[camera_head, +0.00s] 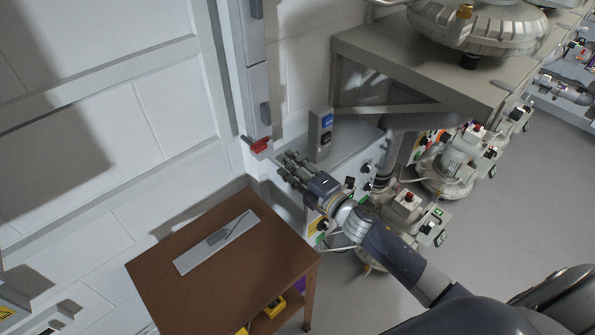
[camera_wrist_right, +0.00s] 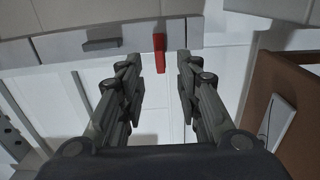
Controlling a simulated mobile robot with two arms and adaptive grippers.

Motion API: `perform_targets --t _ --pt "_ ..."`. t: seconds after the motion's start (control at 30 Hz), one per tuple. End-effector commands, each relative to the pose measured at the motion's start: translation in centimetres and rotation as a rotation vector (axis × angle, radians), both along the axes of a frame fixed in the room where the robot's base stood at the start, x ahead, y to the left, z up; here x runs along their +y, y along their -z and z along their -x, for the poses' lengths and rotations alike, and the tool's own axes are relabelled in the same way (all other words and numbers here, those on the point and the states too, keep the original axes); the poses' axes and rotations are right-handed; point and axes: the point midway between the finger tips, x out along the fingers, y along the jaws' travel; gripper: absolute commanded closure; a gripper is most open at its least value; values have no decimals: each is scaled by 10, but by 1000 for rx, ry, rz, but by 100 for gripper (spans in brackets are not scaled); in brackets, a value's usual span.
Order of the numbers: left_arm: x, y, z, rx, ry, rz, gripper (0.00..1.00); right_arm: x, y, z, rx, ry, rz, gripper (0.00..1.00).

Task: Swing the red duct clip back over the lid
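The red duct clip (camera_head: 260,145) sits at the lower end of the grey vertical duct (camera_head: 254,90) on the wall. In the right wrist view the clip (camera_wrist_right: 159,52) stands out from the edge of the duct (camera_wrist_right: 190,34), ahead of the gap between my fingers. My right gripper (camera_head: 284,165) is open and empty, just below and right of the clip. It also shows in the right wrist view (camera_wrist_right: 160,75), its fingers spread apart and not touching the clip. I cannot tell which duct section is the lid. My left gripper is not in view.
A brown table (camera_head: 165,290) with a pale panel (camera_head: 217,241) on it stands below the duct. A small grey box with a blue label (camera_head: 320,133) stands right of my gripper, near machines with knobs. Bare floor (camera_head: 520,200) lies at right.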

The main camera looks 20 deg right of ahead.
Motion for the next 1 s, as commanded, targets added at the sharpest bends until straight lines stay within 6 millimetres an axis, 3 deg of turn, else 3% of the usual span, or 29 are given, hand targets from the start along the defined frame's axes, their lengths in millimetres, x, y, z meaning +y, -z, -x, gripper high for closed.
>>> perform_targets --t 0.1,0.3,0.83,0.93,1.0 --pt "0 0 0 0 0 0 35 -5 1 15 1 0 -1 68" --pt "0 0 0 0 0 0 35 -10 0 27 0 0 0 68" --pt "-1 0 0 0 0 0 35 -10 0 27 0 1 0 68" --pt "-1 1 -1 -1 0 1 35 -13 12 28 25 13 -16 68" --pt "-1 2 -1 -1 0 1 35 -20 34 30 76 38 -49 68"
